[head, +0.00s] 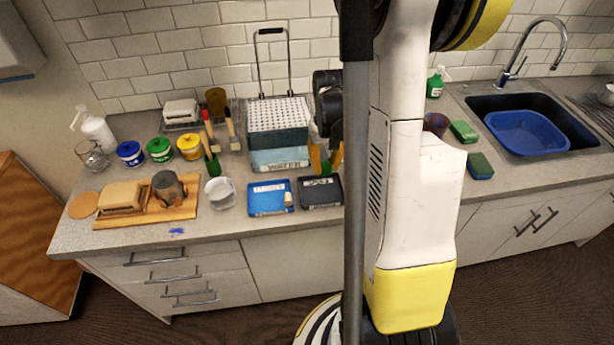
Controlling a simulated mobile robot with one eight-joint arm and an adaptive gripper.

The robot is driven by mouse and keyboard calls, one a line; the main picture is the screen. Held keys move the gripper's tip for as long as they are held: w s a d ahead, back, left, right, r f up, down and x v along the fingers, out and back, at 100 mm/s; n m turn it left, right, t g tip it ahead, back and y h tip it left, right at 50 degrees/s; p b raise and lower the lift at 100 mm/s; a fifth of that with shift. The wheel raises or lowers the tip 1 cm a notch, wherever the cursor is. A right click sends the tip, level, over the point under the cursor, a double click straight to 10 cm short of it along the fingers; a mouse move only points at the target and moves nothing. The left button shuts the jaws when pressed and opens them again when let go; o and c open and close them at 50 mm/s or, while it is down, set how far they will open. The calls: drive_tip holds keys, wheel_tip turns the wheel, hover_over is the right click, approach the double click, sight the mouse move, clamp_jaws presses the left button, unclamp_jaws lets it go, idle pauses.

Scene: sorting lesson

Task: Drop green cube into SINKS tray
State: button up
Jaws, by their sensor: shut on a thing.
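My gripper (325,162) shows in the head view with its yellow fingers pointing down, partly hidden by my own arm and column. It is shut on the green cube (326,168), of which only a small part shows between the fingertips. It is behind and above the dark tray in the picture; the exact height is hard to tell. The dark tray (322,203) lies on the counter with a white label too small to read surely. A blue tray (268,210) lies just left of it, also labelled, with a small pale piece (288,198) in it.
A clear water container (280,160) with a rack and tall handle stands behind the trays. A glass bowl (220,192) and a wooden board (150,215) with a grey mug (168,188) are at left. Paint pots stand behind. A sink with a blue basin (525,135) is at right.

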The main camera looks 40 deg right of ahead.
sight(325, 189)
drive_tip(key=shift+s+f+b, duration=0.15)
drive_tip(key=shift+f+b, duration=0.25)
drive_tip(key=shift+f, duration=0.15)
wheel_tip(325, 189, down, 5)
drive_tip(key=b, duration=0.3)
drive_tip(key=shift+s, duration=0.1)
drive_tip(key=shift+r, duration=0.1)
drive_tip(key=o, duration=1)
drive_tip(key=shift+o, duration=0.2)
wheel_tip(325, 189, up, 12)
drive_tip(key=shift+r, duration=0.1)
